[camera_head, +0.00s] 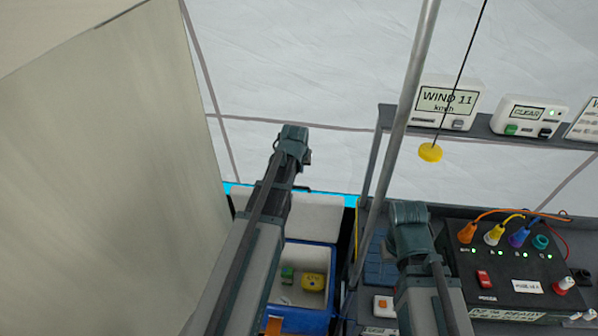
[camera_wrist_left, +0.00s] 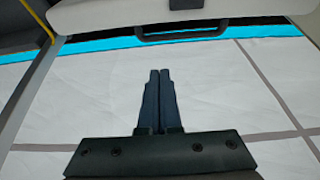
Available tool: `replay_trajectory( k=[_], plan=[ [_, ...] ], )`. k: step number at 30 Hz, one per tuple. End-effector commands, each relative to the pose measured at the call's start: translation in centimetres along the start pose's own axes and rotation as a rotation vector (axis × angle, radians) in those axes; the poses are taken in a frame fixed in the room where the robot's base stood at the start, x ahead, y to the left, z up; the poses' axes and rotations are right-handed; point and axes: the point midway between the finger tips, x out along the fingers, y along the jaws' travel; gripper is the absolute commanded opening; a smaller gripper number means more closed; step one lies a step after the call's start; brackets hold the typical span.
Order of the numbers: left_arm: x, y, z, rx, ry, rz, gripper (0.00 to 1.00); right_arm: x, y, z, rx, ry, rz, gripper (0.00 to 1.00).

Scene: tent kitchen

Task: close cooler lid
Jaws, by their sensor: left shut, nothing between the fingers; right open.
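The cooler (camera_head: 301,318) is a blue box with a pale inside, low in the middle of the head view. Its pale lid (camera_head: 318,215) stands raised at the back, so the cooler is open. The lid also shows along the top of the left wrist view (camera_wrist_left: 110,12), with a dark handle (camera_wrist_left: 183,32) on its edge. My left gripper (camera_head: 293,138) appears above and beyond the lid in the head view, its arm covering part of lid and cooler. Its fingers (camera_wrist_left: 158,95) are shut and empty, apart from the handle. My right gripper (camera_head: 408,215) is open, right of the cooler.
A green item (camera_head: 287,274) and a yellow item (camera_head: 312,282) lie inside the cooler. A metal pole (camera_head: 405,105) stands right of it. A dark device with coloured plugs (camera_head: 510,265) is at the right. A yellow disc (camera_head: 430,152) hangs on a cord below the shelf's displays.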

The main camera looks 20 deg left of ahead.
Motion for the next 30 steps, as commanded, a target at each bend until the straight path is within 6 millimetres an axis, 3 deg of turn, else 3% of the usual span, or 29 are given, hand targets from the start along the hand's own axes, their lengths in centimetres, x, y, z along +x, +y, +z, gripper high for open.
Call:
replay_trajectory(
  k=[1,14,16,21,30],
  plan=[
    [1.4,0.0,0.1,0.0,0.0,0.0,0.0,1.3,-0.1,-0.1,0.0,0.0,0.0,0.5],
    [8.0,0.0,0.2,0.0,0.0,0.0,0.0,7.2,-0.7,-0.4,0.0,0.0,0.0,0.5],
    [6.8,0.0,1.6,0.0,0.0,0.0,0.0,6.8,-0.7,-0.4,0.0,0.0,0.0,0.5],
    [6.0,0.0,3.6,0.0,0.0,0.0,0.0,6.9,-0.7,-0.4,0.0,0.0,0.0,0.5],
    [5.9,0.0,3.8,0.0,0.0,0.0,0.0,6.9,-0.7,-0.4,0.0,0.0,0.0,0.5]
  ],
)
